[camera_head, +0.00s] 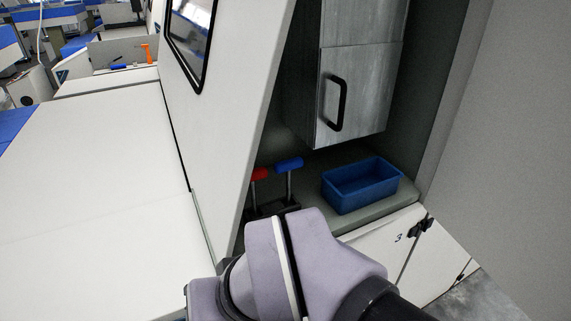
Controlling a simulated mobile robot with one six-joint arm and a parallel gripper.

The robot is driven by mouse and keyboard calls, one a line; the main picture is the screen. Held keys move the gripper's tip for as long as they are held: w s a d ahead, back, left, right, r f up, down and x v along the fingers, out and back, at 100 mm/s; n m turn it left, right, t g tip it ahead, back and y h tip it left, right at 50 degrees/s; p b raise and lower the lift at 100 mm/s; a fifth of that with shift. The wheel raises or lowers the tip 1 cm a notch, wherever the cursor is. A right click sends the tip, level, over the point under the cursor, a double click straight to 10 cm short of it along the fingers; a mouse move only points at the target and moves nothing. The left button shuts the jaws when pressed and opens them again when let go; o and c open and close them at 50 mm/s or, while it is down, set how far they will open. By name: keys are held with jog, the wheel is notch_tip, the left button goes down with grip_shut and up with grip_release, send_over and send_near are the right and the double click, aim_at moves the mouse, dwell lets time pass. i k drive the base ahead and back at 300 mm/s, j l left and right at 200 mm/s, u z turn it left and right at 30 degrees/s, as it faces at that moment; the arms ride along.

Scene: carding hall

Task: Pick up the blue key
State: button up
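The blue key (289,165) has a blue bar-shaped head on a grey shaft. It stands upright in a dark base (262,211) on the shelf of an open recess. A red-headed key (260,174) stands just left of it, partly cut off by the white panel's edge. Part of my arm crosses the bottom middle of the view, in front of the shelf, and hides the lower part of the base. My gripper is not visible, so its distance to the blue key cannot be seen.
A blue open bin (361,184) sits on the shelf (317,203) to the right of the keys and looks empty. A grey cabinet with a black handle (334,103) hangs above. A slanted white panel (219,75) with a window borders the recess on the left. A grey wall (513,140) stands right.

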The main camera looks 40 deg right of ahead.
aim_at(287, 166)
jog(key=i+u, duration=0.1)
jog(key=u, duration=0.25)
jog(key=i+l+u, duration=0.1)
jog(key=u, duration=0.25)
jog(key=i+l+u, duration=0.1)
jog(key=u, duration=0.3)
